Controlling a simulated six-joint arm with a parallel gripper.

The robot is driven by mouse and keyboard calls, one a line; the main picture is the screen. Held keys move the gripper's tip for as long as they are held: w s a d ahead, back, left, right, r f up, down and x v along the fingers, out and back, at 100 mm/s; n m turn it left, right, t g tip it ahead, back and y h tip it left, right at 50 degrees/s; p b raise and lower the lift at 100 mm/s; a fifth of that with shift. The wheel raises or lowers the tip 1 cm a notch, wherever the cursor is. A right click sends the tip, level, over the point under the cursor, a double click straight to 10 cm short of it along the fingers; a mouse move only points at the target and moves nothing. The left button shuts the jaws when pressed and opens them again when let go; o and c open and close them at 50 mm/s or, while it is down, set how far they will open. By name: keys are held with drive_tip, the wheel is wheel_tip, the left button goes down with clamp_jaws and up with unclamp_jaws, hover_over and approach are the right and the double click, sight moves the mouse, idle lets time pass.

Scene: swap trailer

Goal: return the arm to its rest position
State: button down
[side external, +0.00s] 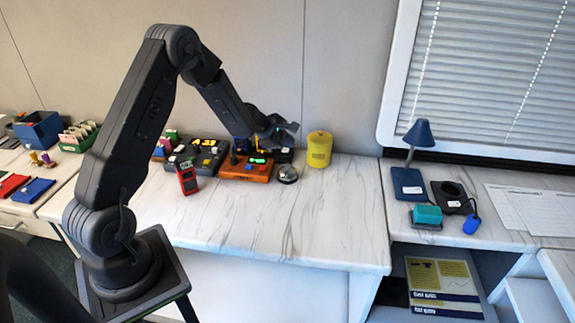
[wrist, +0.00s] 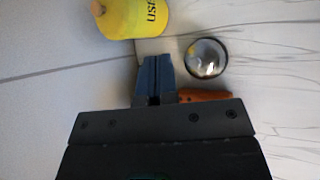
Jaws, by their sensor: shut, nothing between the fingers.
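My arm rises from its base at the left and bends over the marble-look counter (side external: 300,225) in the side external view.
A blue lamp (side external: 419,134) stands right. The counter's front is clear.

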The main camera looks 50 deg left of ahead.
idle(0.4)
drive_tip(key=s+d+r+m+g+h, duration=0.1)
drive_tip(key=s+d+r+m+h, duration=0.1)
drive_tip(key=s+d+r+m, duration=0.55)
drive_tip(key=d+r+m+h, duration=0.2)
drive_tip(key=d+r+m, duration=0.3)
drive_tip(key=d+r, duration=0.65)
drive_tip(key=s+d+r+m+g+y, duration=0.15)
drive_tip(key=s+d+r+m, duration=0.25)
drive_tip(key=s+d+m, duration=0.5)
drive_tip(key=s+a+f+m+y, duration=0.1)
drive_tip(key=s+m+y, duration=0.1)
drive_tip(key=s, duration=0.5)
drive_tip(key=s+a+m+y, duration=0.1)
drive_tip(key=s+a+y, duration=0.1)
drive_tip(key=s, duration=0.6)
drive_tip(key=shift+s+a+f+m+g, duration=0.15)
drive_tip(key=shift+f+m+g, duration=0.2)
drive_tip(key=shift+f+g, duration=0.1)
